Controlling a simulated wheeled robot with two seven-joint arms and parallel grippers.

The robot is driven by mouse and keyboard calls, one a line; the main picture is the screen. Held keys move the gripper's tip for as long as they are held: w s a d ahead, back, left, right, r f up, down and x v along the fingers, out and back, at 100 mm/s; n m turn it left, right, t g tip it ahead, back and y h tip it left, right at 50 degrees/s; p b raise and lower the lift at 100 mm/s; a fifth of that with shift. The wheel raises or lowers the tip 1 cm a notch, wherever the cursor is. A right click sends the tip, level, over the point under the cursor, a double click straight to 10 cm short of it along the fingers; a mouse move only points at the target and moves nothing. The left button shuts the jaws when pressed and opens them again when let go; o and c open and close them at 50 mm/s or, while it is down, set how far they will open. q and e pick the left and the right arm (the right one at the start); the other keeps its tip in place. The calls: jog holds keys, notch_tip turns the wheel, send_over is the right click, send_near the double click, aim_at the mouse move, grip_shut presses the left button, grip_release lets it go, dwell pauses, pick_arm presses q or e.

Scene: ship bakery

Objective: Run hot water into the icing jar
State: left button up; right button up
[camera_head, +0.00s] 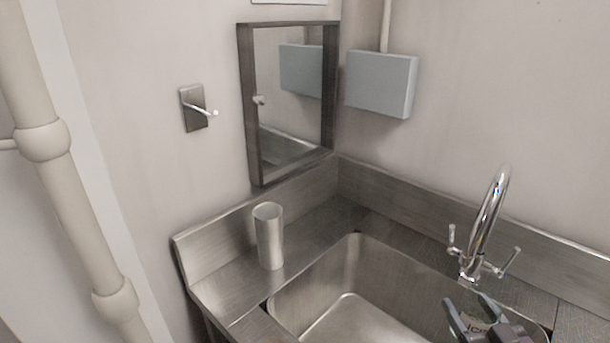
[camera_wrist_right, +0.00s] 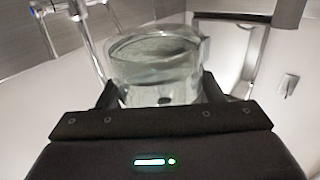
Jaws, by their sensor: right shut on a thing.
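In the right wrist view the jar (camera_wrist_right: 155,62) is upright or nearly so between the fingers. I cannot tell what is in it. My right gripper (camera_head: 474,318) is shut on the jar, over the sink's right part, in front of the tap. The chrome tap (camera_head: 488,215) has a curved spout, a left lever (camera_head: 452,238) and a right lever (camera_head: 510,262). No water stream shows. The tap also shows in the right wrist view (camera_wrist_right: 88,45). My left gripper is out of view.
The steel sink (camera_head: 345,265) lies below. A metal cup (camera_head: 269,236) stands on the left ledge. A mirror (camera_head: 290,95), a wall hook (camera_head: 197,110) and a grey box (camera_head: 381,84) are on the walls. A thick pipe (camera_head: 70,190) runs down the left.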

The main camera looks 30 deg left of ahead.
aim_at(481, 290)
jog(key=shift+r, duration=2.85)
